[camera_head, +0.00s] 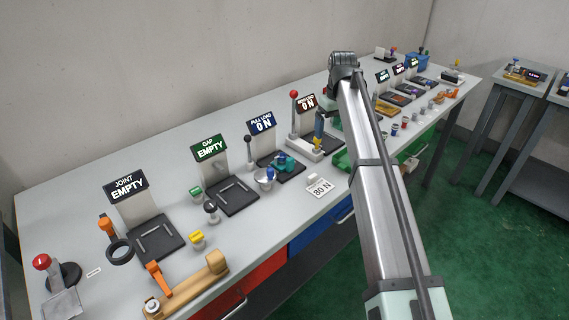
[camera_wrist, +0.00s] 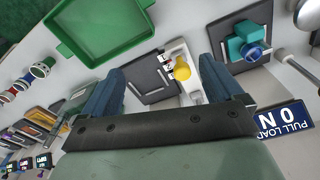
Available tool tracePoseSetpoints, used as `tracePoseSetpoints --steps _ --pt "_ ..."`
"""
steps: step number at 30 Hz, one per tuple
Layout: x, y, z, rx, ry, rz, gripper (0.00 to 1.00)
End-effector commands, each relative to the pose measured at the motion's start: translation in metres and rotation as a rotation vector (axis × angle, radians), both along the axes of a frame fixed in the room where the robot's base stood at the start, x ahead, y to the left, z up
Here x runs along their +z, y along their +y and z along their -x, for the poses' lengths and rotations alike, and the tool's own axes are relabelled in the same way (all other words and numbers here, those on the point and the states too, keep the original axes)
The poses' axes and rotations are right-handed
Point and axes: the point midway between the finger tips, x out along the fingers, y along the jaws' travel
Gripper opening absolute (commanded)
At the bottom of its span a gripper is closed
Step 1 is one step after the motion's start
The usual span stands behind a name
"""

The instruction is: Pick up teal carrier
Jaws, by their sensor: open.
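The teal carrier (camera_head: 283,162) sits on a dark plate in front of the "PULL LOAD 0 N" sign (camera_head: 261,125), with a blue cylindrical part on it. In the wrist view the teal carrier (camera_wrist: 235,48) is at the upper right, on its dark plate, with the round blue part facing the camera. My gripper (camera_wrist: 160,76) is open, its two blue fingers wide apart. Between them show a dark plate and a yellow rounded part (camera_wrist: 182,68), with nothing held. The carrier is outside the fingers, to the right of the right one.
A green tray (camera_wrist: 71,49) lies upper left in the wrist view. A red-knobbed lever (camera_head: 293,95) stands behind my gripper's area. A metal cup (camera_head: 264,181) and a black-knobbed lever (camera_head: 248,141) stand close left of the carrier. An "80 N" card (camera_head: 320,188) lies near the front edge.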

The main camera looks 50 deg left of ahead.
Motion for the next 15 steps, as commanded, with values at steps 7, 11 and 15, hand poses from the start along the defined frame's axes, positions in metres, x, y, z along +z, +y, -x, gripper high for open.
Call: tracePoseSetpoints --steps 7,11,15 --pt "0.032 0.061 0.095 0.206 0.011 0.044 0.94" --pt "0.041 0.075 0.122 0.265 0.013 0.057 0.94" --pt "0.044 0.08 0.135 0.29 0.015 0.065 0.94"
